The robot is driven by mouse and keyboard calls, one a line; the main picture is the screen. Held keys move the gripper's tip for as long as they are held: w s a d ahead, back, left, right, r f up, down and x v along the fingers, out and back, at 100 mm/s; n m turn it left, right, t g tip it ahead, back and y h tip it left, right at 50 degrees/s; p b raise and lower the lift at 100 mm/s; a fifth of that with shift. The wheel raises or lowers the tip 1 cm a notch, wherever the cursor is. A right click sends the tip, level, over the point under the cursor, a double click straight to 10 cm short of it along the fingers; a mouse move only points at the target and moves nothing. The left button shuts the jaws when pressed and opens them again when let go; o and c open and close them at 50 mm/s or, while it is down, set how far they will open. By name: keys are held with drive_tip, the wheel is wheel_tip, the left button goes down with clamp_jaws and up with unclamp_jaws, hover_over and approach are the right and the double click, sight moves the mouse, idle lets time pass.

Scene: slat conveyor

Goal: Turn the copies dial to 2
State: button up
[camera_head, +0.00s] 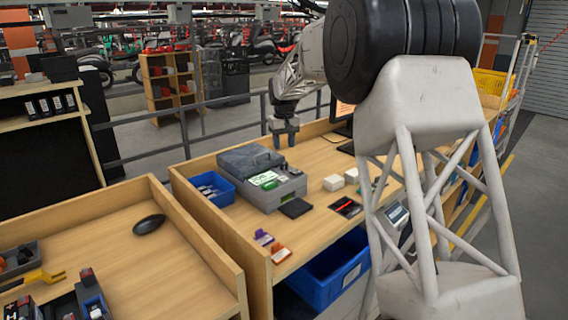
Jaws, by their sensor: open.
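A grey label-printer-like machine (262,178) stands on the wooden bench, with a lit green-and-white display (264,178) on its sloped front. Small controls sit at the right of the display, but they are too small for me to tell which is the copies dial or what it is set to. My gripper (284,142) is open and points down, behind and a little right of the machine, with nothing seen between its fingers. It appears apart from the machine.
A blue bin (212,188) stands left of the machine. White boxes (334,183) and a black pad with a red item (346,207) lie to its right. Purple and orange items (272,243) lie in front. My own column blocks the bench's right side.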

sight(284, 162)
drive_tip(key=shift+f, duration=0.1)
drive_tip(key=shift+f, duration=3.8)
drive_tip(key=c, duration=0.6)
drive_tip(key=shift+c, duration=0.2)
